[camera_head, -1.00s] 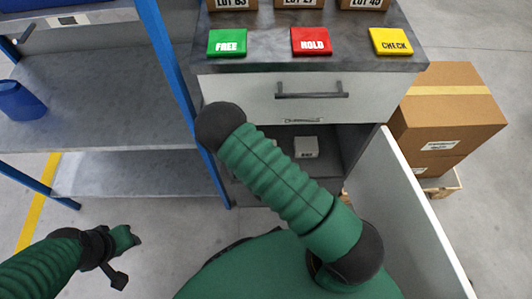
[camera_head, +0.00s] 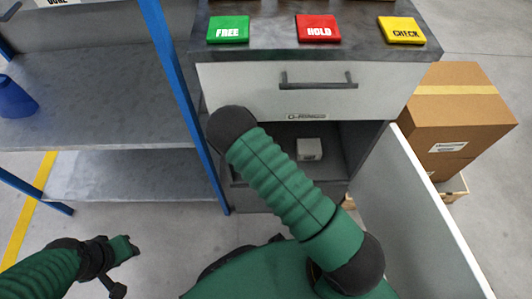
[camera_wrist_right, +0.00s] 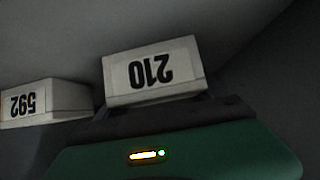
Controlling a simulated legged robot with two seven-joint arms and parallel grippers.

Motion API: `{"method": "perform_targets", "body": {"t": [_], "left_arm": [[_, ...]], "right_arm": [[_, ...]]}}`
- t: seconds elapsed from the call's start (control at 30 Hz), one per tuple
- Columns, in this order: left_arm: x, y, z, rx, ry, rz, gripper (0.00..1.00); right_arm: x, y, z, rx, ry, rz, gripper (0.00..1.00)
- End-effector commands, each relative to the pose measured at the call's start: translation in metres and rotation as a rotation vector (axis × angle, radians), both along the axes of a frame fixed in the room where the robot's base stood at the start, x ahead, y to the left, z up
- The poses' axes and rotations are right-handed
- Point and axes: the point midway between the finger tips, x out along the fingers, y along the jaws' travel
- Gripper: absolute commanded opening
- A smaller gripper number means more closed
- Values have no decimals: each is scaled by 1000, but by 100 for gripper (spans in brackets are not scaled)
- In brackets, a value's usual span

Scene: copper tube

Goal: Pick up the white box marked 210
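In the right wrist view the white box marked 210 (camera_wrist_right: 153,72) sits just beyond my right gripper (camera_wrist_right: 155,108), its number upside down in the picture. The gripper's dark front edge overlaps the box's lower edge; I cannot tell whether it touches the box or how its fingers stand. In the head view my right forearm reaches toward the open cabinet compartment, and the right gripper is hidden. A small white box (camera_head: 308,149) shows inside there, its label unreadable. My left gripper (camera_head: 122,265) is at the lower left, away from the cabinet; its finger opening is unclear.
A white box marked 592 (camera_wrist_right: 45,103) stands left of the 210 box. Above the compartment is a closed drawer (camera_head: 300,92). An open door panel (camera_head: 420,205) stands right of the compartment. A blue shelf post (camera_head: 180,90) rises at its left. Cardboard boxes (camera_head: 450,110) are further right.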

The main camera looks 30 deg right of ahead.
Motion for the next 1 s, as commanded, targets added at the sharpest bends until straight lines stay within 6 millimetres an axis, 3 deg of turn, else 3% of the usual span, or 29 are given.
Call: {"method": "perform_targets", "body": {"t": [0.03,0.4,0.67,1.0], "left_arm": [[0,0,0,0,0,0,36],[0,0,0,0,0,0,36],[0,0,7,0,0,0,36],[0,0,52,0,0,0,36]], "right_arm": [[0,0,0,0,0,0,69],[0,0,1,0,-2,0,24],[1,0,11,0,-3,0,24],[1,0,90,0,-5,0,23]]}}
